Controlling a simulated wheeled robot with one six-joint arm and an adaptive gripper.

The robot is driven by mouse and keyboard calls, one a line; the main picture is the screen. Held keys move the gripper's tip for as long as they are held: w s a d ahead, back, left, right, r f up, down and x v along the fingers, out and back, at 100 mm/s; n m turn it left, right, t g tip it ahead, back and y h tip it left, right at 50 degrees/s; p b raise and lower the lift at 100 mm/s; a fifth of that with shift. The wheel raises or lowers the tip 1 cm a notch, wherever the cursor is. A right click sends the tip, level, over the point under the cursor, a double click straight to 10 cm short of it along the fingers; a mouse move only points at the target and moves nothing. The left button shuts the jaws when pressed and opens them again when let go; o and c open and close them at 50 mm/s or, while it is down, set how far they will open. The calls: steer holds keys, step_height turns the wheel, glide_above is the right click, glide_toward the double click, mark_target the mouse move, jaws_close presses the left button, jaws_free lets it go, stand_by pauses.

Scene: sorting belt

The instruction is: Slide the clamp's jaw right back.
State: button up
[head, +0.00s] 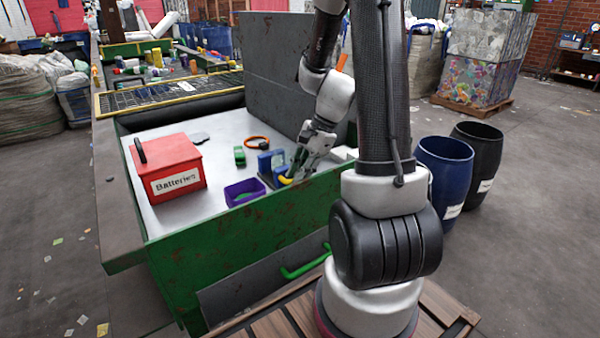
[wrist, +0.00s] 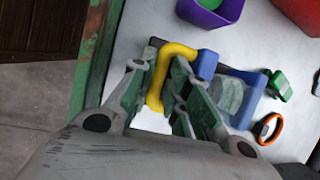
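The clamp (head: 271,161) is a blue body on the grey worktop with a yellow handle (wrist: 178,50). In the wrist view its blue parts (wrist: 207,65) lie just right of the handle, with a grey-green rounded piece (wrist: 227,95) between them. My gripper (wrist: 157,75) has its fingers drawn in on either side of the yellow handle and looks shut on it. In the head view my gripper (head: 291,178) is low at the clamp's right side. The fingers hide part of the clamp there.
A purple bin (head: 232,187) stands left of the clamp, and a red battery box (head: 178,185) farther left. A green piece (head: 239,155) and an orange ring (head: 257,142) lie behind. The bench's green front wall (head: 240,240) is close; a grey panel (head: 265,75) stands at the back.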

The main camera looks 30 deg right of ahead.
jaws_close()
steer(key=shift+s, duration=0.8)
steer(key=shift+o, duration=1.7)
jaws_free()
steer(key=shift+s, duration=0.1)
steer(key=v, duration=1.2)
